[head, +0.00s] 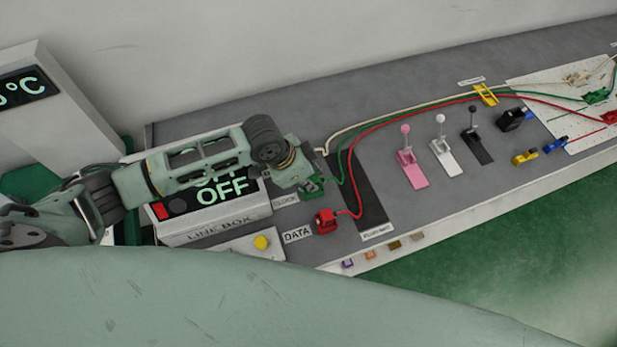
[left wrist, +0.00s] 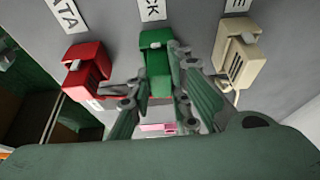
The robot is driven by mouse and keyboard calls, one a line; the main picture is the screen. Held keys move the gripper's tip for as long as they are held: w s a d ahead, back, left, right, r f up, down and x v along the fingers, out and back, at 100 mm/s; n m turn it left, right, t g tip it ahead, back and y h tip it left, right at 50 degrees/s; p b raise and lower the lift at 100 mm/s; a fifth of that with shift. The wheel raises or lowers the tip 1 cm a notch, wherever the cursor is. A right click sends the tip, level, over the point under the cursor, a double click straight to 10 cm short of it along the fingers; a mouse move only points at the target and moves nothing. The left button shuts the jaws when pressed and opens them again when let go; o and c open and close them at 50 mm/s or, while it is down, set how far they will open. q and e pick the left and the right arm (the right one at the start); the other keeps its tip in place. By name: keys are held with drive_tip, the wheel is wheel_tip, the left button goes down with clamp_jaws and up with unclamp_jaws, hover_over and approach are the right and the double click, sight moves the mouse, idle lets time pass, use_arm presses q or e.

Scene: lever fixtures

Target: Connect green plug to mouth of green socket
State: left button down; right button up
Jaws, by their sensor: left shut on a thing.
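My left gripper (head: 306,178) reaches in from the left and is shut on the green plug (head: 316,193) at the CLOCK label. In the left wrist view, a green block (left wrist: 155,62) stands between its two fingers, in line with the label. I cannot tell the plug from the green socket there, nor whether the plug is seated in its mouth. A green cable (head: 343,180) runs from the plug toward the right. My right gripper is not in view.
A red connector (head: 325,221) at the DATA label and a cream connector (left wrist: 238,60) flank the green one closely. Pink (head: 410,168), white (head: 443,155) and black (head: 475,133) levers stand to the right. The line box (head: 215,222) lies below my left arm.

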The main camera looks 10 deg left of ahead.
use_arm(q)
drive_tip(key=shift+f, duration=0.2)
drive_tip(key=c, duration=1.5)
unclamp_jaws()
drive_tip(key=shift+c, duration=0.2)
drive_tip(key=v, duration=1.2)
